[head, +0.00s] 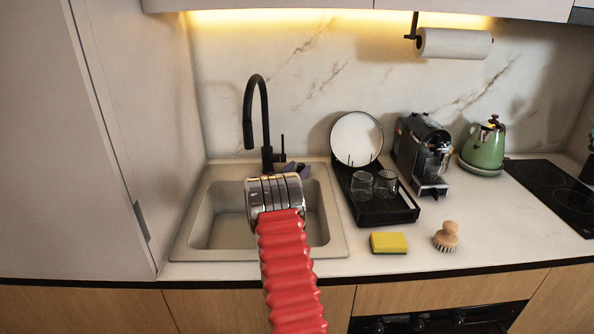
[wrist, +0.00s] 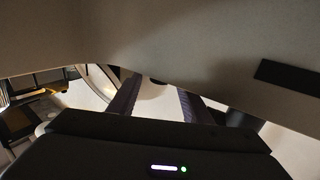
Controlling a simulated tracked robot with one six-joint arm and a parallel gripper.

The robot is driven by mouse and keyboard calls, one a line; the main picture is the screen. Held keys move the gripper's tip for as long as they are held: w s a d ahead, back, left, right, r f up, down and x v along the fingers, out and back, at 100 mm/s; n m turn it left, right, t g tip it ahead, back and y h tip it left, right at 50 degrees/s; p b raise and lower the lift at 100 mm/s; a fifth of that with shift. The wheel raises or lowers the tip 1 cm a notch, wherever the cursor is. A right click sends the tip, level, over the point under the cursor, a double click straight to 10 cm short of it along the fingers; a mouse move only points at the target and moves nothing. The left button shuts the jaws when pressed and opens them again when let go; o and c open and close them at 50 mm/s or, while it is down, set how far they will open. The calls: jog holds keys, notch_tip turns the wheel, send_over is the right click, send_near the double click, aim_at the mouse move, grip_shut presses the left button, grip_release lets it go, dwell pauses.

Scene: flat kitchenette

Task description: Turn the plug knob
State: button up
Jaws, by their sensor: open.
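I cannot make out the plug knob for certain; in the head view my arm covers the back rim of the sink (head: 190,220). My gripper (head: 291,168) is at the back of the sink, just right of the black tap (head: 258,120), mostly hidden behind my wrist. In the wrist view my gripper (wrist: 158,96) shows two dark purple fingers spread apart. A small dark form is partly visible between them; I cannot tell what it is. Nothing is seen gripped.
A black drying rack (head: 385,208) with a plate (head: 357,138) and two glasses stands right of the sink. A yellow sponge (head: 388,242), wooden brush (head: 446,237), coffee machine (head: 424,152) and green kettle (head: 484,147) are further right. A tall cabinet (head: 85,140) stands left.

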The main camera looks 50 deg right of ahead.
jog(key=shift+c, duration=0.7)
jog(key=c, duration=0.9)
jog(key=shift+s+d+t, duration=0.1)
jog(key=shift+t, duration=0.2)
jog(key=shift+s+d+r+n+t+y, duration=0.1)
jog(key=shift+n+t+y, duration=0.05)
jog(key=shift+n+t, duration=0.35)
jog(key=shift+s+r+n+t+y, duration=0.15)
jog(key=shift+n+t, duration=0.25)
jog(key=shift+t, duration=0.2)
jog(key=shift+n+t+y, duration=0.3)
jog(key=shift+n+t, duration=0.1)
jog(key=shift+t, duration=0.2)
jog(key=shift+s+d+n+t+y, duration=0.1)
jog(key=shift+n+t+y, duration=0.25)
jog(key=shift+n+t, duration=0.25)
jog(key=shift+s+d+n+t+y, duration=0.1)
jog(key=shift+n+t+y, duration=0.3)
jog(key=shift+t, duration=0.3)
jog(key=shift+a+f, duration=0.1)
jog(key=o, duration=1)
jog(key=shift+f, duration=0.1)
